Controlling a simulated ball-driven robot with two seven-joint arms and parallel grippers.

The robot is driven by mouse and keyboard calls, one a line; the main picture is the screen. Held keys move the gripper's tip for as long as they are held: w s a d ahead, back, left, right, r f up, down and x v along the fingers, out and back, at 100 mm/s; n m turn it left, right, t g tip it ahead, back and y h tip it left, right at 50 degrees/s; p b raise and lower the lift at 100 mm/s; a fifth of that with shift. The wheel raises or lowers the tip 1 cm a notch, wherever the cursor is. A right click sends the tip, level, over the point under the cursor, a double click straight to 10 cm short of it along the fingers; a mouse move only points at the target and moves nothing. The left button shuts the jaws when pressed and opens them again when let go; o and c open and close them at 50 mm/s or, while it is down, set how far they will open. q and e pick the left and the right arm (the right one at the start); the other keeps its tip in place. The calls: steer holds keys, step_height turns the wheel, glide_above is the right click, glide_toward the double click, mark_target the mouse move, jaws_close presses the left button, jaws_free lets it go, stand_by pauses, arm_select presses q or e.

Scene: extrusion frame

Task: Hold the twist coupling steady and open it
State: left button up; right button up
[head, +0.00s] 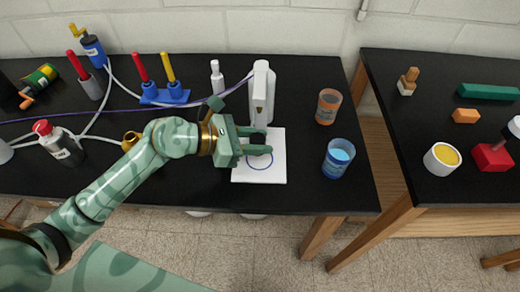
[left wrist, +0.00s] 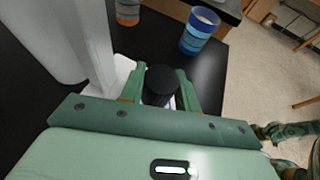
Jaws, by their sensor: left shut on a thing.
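My left gripper (head: 257,141) is over the white base plate of a white stand, its fingers pointing right. In the left wrist view its two fingers (left wrist: 159,78) are shut on a black cylinder (left wrist: 160,86), which looks to be the twist coupling. The cylinder stands between the fingers with its round top facing the camera. In the head view the gripper hides the coupling, so I cannot tell its parts or whether they are joined. My right gripper is not seen in either view; only a piece of green patterned arm (left wrist: 288,130) shows at the right edge of the left wrist view.
The white stand (head: 262,90) rises just behind my left gripper. An orange cup (head: 328,106) and a blue cup (head: 338,158) stand to the right. Bottles, cables and a blue rack (head: 166,96) crowd the left. A second table (head: 425,110) is across a gap.

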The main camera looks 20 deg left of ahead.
mark_target(257, 159)
arm_select(q)
steer(key=shift+w+d+f+b, duration=0.15)
steer(key=shift+f+b, duration=0.5)
steer(key=shift+f, duration=1.2)
steer(key=shift+f, duration=0.15)
steer(key=o, duration=1)
steer(key=shift+r, duration=0.2)
steer(key=shift+s+a+r, duration=0.1)
steer(key=shift+s+a, duration=0.1)
steer(key=shift+a, duration=0.05)
steer(key=p+v, duration=0.1)
steer(key=v, duration=1)
steer(key=shift+s+a+p, duration=0.1)
steer(key=shift+s+p, duration=0.05)
steer(key=shift+p, duration=0.2)
